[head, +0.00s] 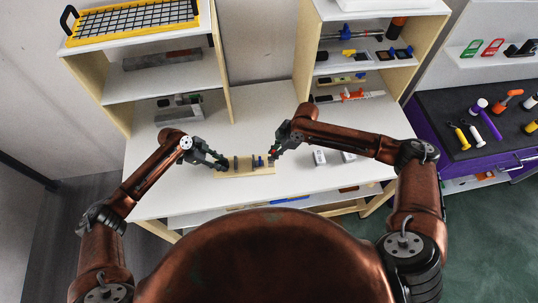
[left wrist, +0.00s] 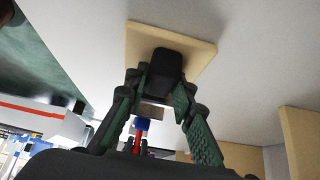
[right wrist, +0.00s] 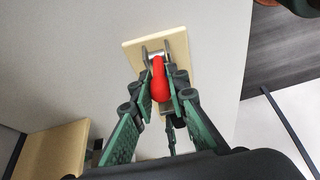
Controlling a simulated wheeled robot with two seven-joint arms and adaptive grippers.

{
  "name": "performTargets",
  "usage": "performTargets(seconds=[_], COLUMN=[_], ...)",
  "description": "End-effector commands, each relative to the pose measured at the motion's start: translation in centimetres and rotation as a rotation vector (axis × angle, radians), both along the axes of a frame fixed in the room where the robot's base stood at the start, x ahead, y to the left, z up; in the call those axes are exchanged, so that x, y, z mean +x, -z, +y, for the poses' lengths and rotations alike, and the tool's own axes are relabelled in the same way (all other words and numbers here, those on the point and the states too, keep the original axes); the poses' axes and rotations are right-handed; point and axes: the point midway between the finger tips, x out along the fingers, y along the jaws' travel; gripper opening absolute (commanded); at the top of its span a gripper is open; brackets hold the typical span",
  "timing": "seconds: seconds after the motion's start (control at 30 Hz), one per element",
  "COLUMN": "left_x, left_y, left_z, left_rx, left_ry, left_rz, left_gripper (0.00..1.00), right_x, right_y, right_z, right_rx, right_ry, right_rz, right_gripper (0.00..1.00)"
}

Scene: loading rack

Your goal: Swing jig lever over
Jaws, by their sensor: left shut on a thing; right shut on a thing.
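The jig has a pale wooden base (head: 245,174) and lies near the front edge of the white table, with small upright dark and blue parts on it. My left gripper (head: 224,165) is at its left end. In the left wrist view, its fingers (left wrist: 158,92) are shut on a black block (left wrist: 168,62) at the base's end. My right gripper (head: 274,156) is at the right end. In the right wrist view, its fingers (right wrist: 162,98) are shut on the red lever handle (right wrist: 159,78), which has a metal bracket behind it. The fingers partly hide the lever's lower part.
Small white boxes (head: 319,157) stand right of the jig. Shelf units flank the table's back, with a yellow-framed rack (head: 135,18) on the left one. A dark purple-sided bench (head: 470,125) with tools stands at far right. The table behind the jig is clear.

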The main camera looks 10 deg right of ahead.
Motion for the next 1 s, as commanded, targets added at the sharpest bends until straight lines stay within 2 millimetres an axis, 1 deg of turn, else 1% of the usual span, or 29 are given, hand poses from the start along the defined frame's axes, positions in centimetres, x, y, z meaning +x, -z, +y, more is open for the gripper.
performTargets(seconds=[0.03,0.27,0.37,0.5,0.6,1.0], left_x=[0.2,0.2,0.2,0.2,0.2,0.2], left_y=[0.0,0.0,0.0,0.0,0.0,0.1], left_z=[0.2,0.3,0.3,0.3,0.3,0.4], left_rx=[0.003,0.004,0.004,0.005,0.005,0.006], left_ry=[-0.004,-0.005,-0.005,-0.006,-0.006,-0.006], left_rz=[-0.002,-0.002,-0.003,-0.002,-0.002,-0.002], left_gripper=[0.00,0.00,0.00,0.00,0.00,0.00], right_x=[-0.2,-0.2,-0.3,-0.4,-0.5,-0.4], right_y=[0.4,0.4,0.7,1.0,1.1,1.1], right_z=[-0.4,-0.5,-0.9,-1.7,-1.9,-2.1], right_rx=[-0.008,-0.004,0.049,0.176,0.243,0.280], right_ry=[0.001,0.002,0.006,0.008,0.005,0.002], right_rz=[0.008,0.008,0.007,-0.005,-0.011,-0.019], right_gripper=[0.00,0.00,0.00,0.00,0.00,0.00])
